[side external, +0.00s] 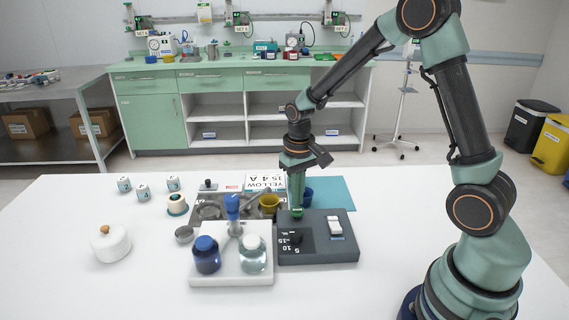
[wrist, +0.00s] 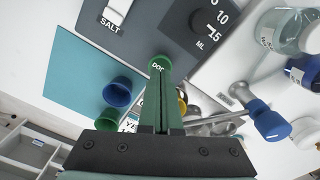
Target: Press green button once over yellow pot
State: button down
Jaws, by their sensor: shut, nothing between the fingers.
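A dark grey box (side external: 340,252) on the white table carries a green button (side external: 297,212) at its far left corner, a black dial and a white rocker switch. My gripper (side external: 297,204) is shut and empty, pointing down right at the green button. In the wrist view its fingertips (wrist: 160,74) overlap the green button (wrist: 159,63); I cannot tell whether the button is pressed down. The yellow pot (side external: 270,203) stands just left of my gripper, with a grey spout above or beside it. In the wrist view the yellow pot is mostly hidden behind my fingers.
A blue pot (side external: 308,195) stands just behind my gripper on a teal mat (side external: 335,193). A white tray (side external: 231,278) holds two bottles left of the box. A blue-topped tap (side external: 232,207) rises behind the bottles. A white lidded jar (side external: 110,244) stands far left.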

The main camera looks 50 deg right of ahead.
notch_tip(320, 180, up, 6)
dwell(0.9)
jog(key=shift+r, duration=0.1)
jog(key=s+a+r+n+t, duration=0.1)
jog(key=s+a+r+t, duration=0.1)
jog(key=s+r, duration=0.3)
jog(key=s+a+r+n+t, duration=0.2)
jog(key=s+r+t, duration=0.1)
jog(key=s+r, duration=0.3)
jog(key=shift+a+r+t, duration=0.15)
jog(key=shift+a+t, duration=0.1)
jog(key=shift+t, duration=0.05)
dwell(1.1)
